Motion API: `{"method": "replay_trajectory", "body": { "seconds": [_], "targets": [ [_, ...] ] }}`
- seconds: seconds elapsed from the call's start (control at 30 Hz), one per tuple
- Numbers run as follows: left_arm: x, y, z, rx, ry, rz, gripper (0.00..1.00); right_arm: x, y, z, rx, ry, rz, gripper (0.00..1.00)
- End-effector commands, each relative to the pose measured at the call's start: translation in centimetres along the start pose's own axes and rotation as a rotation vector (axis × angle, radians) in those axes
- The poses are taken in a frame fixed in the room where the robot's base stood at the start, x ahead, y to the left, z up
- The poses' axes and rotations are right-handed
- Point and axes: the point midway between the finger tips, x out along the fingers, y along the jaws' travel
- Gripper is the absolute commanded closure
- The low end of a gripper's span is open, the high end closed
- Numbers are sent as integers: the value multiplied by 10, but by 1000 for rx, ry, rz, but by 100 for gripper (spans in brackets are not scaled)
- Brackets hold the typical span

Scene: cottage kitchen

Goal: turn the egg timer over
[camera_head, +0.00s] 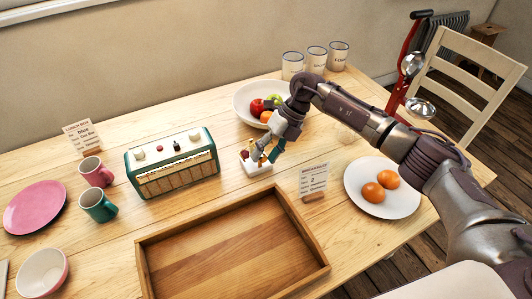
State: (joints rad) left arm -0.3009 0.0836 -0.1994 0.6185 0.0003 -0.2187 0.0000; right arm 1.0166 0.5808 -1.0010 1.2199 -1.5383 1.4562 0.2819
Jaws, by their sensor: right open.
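My right gripper (266,155) comes in from the right and points down, open, just above a small white block-like stand (259,167) on the wooden table. A small red detail shows at the stand's left side, beside the fingers. No egg timer can be made out clearly; the fingers cover part of what is on the stand, and I cannot tell whether they touch it. My left gripper is not in view.
A wooden tray (142,262) lies in front. A teal box (172,165) stands left of the gripper, a fruit bowl (243,108) behind it. A card (313,179) and a plate (382,207) with oranges are to the right. Mugs (97,204) and a pink plate (34,207) are left.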

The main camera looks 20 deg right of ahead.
Motion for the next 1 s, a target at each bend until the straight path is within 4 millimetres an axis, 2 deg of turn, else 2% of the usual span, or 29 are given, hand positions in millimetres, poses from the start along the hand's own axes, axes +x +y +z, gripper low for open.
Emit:
{"method": "replay_trajectory", "body": {
  "seconds": [0.17,0.4,0.6,0.77,1.0],
  "targets": [
    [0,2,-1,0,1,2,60,-23,0,1,0,-5,-1,50],
    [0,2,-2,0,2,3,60,-75,0,1,0,-6,-1,50],
    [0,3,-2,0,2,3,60,-107,0,1,0,-4,-1,50],
    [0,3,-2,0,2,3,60,-118,0,0,0,-1,0,50],
    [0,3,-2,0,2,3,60,-119,0,0,0,-1,0,50]
  ]
}}
